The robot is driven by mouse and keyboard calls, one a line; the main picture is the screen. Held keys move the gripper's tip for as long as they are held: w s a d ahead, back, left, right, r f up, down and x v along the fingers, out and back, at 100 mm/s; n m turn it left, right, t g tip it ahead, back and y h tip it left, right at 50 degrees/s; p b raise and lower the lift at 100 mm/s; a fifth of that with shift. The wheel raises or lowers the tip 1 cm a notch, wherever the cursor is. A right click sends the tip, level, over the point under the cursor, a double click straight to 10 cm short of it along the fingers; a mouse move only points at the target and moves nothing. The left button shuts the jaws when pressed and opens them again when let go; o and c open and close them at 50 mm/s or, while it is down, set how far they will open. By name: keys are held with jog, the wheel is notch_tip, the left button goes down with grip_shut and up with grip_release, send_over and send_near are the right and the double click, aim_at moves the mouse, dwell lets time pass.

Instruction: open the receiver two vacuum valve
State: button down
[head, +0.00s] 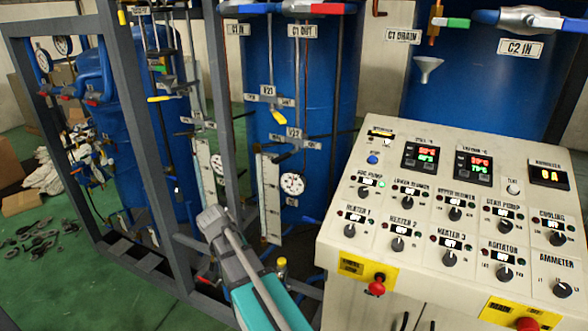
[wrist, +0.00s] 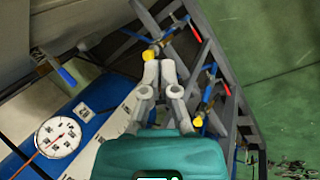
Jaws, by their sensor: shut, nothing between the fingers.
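My gripper (head: 208,222) is low beside the grey frame in the head view. In the wrist view its fingers (wrist: 166,68) are closed together with nothing between them. A yellow-ended valve handle (wrist: 151,54) shows just beyond the fingertips; whether they touch cannot be told. Another yellow end (wrist: 198,121) is right of the fingers. In the head view, valves labelled V21 (head: 268,90) and V23 (head: 293,133) sit on the piping, with yellow (head: 279,120) and blue (head: 283,158) handles. I cannot read which valve is the receiver two vacuum valve.
The grey frame post (head: 226,120) stands close to my gripper. A round gauge (head: 292,184) and a white scale strip (head: 270,198) are behind it. The control panel (head: 335,228) fills the right. Green floor (head: 50,270) is open at left, with dark debris farther back.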

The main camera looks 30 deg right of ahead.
jog(key=s+a+f+n+t+y+b, duration=0.1)
jog(key=s+a+f+y+b, duration=0.3)
jog(key=s+a, duration=0.5)
jog(key=w+d+r+m+t+y+p, duration=0.35)
jog(key=w+d+r+p, duration=0.2)
jog(key=d, duration=0.25)
jog(key=w+d+r+m+t+y+p, duration=0.25)
jog(key=w+d+r+y+p, duration=0.2)
jog(key=d+r, duration=0.3)
jog(key=s+d+r+m+t+p, duration=0.1)
jog(key=d+r+m+t+p, duration=0.2)
jog(key=d+r, duration=0.4)
jog(key=s+d+r+m+t+p, duration=0.1)
jog(key=d+r+m+t+p, duration=0.2)
jog(key=d+r, duration=0.5)
jog(key=d+t+p, duration=0.1)
jog(key=d, duration=0.7)
jog(key=shift+s+d+h+p, duration=0.3)
jog(key=shift+d, duration=0.05)
jog(key=shift+w, duration=0.15)
